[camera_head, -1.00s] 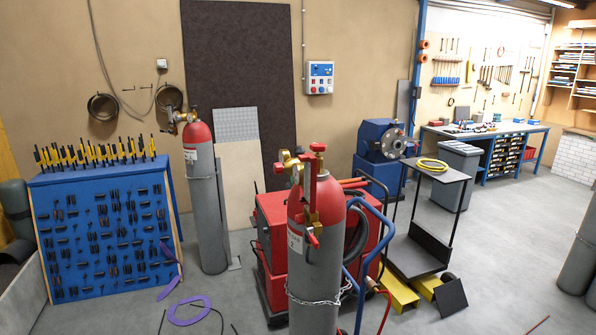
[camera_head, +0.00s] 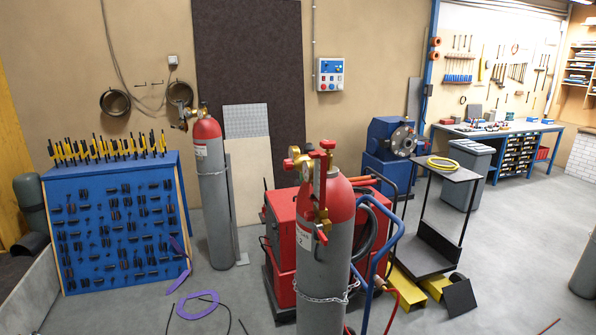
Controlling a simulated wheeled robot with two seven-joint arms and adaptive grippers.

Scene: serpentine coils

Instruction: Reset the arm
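Neither of my grippers nor my arms show in the head view. Whether they are open or shut is hidden from me. The head view shows only the workshop in front of me.
A gas cylinder with a red top (camera_head: 325,255) stands close in front, chained by a red machine (camera_head: 284,235). Another cylinder (camera_head: 213,205) stands behind, near a blue tool rack (camera_head: 120,230). A black cart (camera_head: 455,172) stands right. A purple ring (camera_head: 198,305) lies on the floor. Free floor (camera_head: 530,230) lies at right.

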